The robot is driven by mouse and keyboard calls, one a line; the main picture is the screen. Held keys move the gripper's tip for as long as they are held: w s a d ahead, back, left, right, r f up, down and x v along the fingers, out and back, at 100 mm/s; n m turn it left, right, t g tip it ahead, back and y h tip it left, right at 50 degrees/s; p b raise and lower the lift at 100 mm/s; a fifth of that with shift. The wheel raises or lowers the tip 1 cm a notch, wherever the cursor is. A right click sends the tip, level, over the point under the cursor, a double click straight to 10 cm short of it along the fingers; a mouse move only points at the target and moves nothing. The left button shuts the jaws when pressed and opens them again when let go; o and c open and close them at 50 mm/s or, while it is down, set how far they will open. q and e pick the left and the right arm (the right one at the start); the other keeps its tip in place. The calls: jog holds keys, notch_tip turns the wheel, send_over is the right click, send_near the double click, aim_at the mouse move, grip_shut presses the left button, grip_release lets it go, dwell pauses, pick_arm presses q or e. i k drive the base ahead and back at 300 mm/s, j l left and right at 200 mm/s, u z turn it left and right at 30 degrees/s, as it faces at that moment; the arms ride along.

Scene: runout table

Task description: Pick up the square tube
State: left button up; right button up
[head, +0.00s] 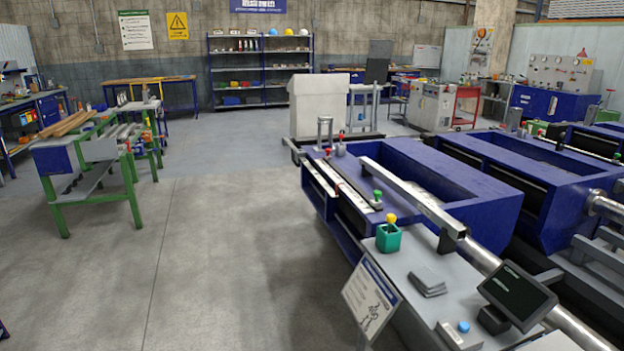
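A long, straight, pale grey bar with a square-looking section (412,194) lies slantwise along the top of the blue machine at the centre right. It looks like the square tube. Its near end points to the lower right, close to a dark block and a round metal pipe (484,258). Its far end lies near the machine's back left part. I cannot tell exactly what supports it. Neither of my grippers shows in the head view.
A grey console with a screen (517,294), a green box with a yellow knob (388,238) and a sign board (371,298) stand in front. A green-framed rack (130,190) holds long stock at left. The concrete floor (220,260) between is clear.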

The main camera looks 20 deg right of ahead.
aim_at(458, 232)
jog(key=i, duration=0.55)
jog(key=i+j+z, duration=0.15)
jog(key=i, duration=0.4)
jog(key=i+j, duration=0.1)
jog(key=i, duration=0.4)
